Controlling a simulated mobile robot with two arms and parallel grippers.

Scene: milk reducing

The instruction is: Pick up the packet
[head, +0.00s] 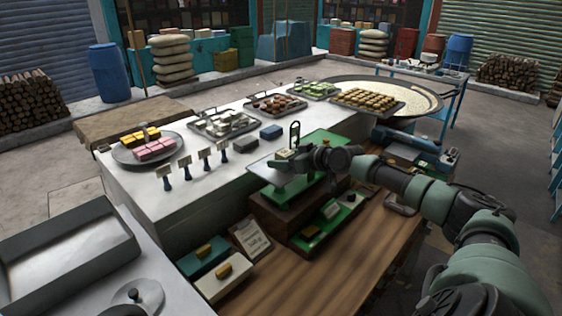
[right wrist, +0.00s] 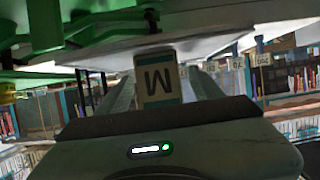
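A small cream packet with a dark letter and a teal edge (right wrist: 157,72) sits between the two fingers of my right gripper (right wrist: 160,92) in the right wrist view. That view looks turned upside down. Its far end meets the pale scale plate (right wrist: 240,25). In the head view my right gripper (head: 300,157) reaches in from the right, low over the plate (head: 268,170) of the green scale, with the packet (head: 285,154) at its tip. My left gripper is not in view.
Trays of sweets (head: 225,122) and several small sign stands (head: 205,157) stand on the white counter (head: 150,195). A wooden table (head: 320,275) holds a teal box (head: 203,257), a cream box (head: 223,277) and a notice card (head: 250,238). A large round pan (head: 425,100) stands behind.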

